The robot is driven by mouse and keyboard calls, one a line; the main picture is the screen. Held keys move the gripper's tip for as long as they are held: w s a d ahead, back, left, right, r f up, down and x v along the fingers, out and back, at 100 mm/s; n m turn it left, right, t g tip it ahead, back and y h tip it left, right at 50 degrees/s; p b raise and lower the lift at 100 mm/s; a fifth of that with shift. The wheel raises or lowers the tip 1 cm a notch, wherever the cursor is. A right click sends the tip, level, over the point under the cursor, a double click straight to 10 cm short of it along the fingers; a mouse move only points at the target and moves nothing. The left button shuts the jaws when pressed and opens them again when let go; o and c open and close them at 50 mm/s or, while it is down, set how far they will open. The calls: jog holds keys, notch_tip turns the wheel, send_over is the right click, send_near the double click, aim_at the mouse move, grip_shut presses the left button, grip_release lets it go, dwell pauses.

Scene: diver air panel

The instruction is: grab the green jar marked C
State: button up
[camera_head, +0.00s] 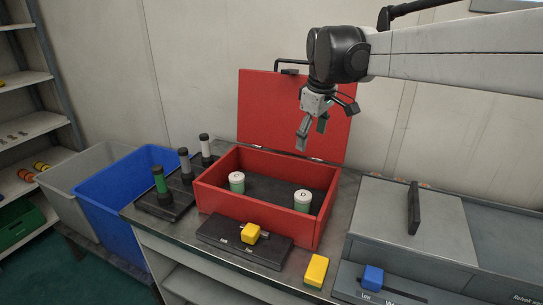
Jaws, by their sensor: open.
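Two jars with white lids and green bodies stand upright in an open red box (257,223). The left jar (237,184) has a mark on its lid too small to read for certain. The right jar (302,202) has a lid that reads D. My gripper (313,136) is open and empty, pointing down in front of the raised red lid (262,110), well above the box. It is nearer over the right jar than the left. Nothing hides the jar tops; the box wall hides part of the right jar's base.
A black slider panel with a yellow knob (251,233) lies in front of the box. A yellow block (316,270) stands at the front edge. Upright cylinders (160,180) stand left, beside a blue bin (110,205). A grey case (415,225) stands right.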

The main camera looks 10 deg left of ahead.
jog(key=w+a+f+n+g+p, duration=0.1)
jog(key=w+a+f+n, duration=0.2)
jog(key=a, duration=0.4)
jog(key=w+a+f+n+g, duration=0.1)
jog(key=w+a+f, duration=0.1)
jog(key=w+a, duration=0.35)
jog(key=n+h+p, duration=0.1)
jog(key=n+p, duration=0.1)
jog(key=n, duration=0.2)
send_over(238, 176)
jog(key=shift+g, duration=0.4)
notch_tip(238, 176, down, 9)
jog(key=shift+w+f, duration=0.1)
jog(key=shift+f, duration=0.1)
notch_tip(238, 176, down, 8)
jog(key=shift+r, duration=0.15)
jog(key=shift+a+f+p, duration=0.15)
jog(key=shift+f+p, duration=0.1)
jog(key=shift+f, duration=1.05)
jog(key=shift+a+f+p, duration=0.1)
jog(key=shift+f+p, duration=0.1)
jog(key=shift+f, duration=1.1)
jog(key=c, duration=1.4)
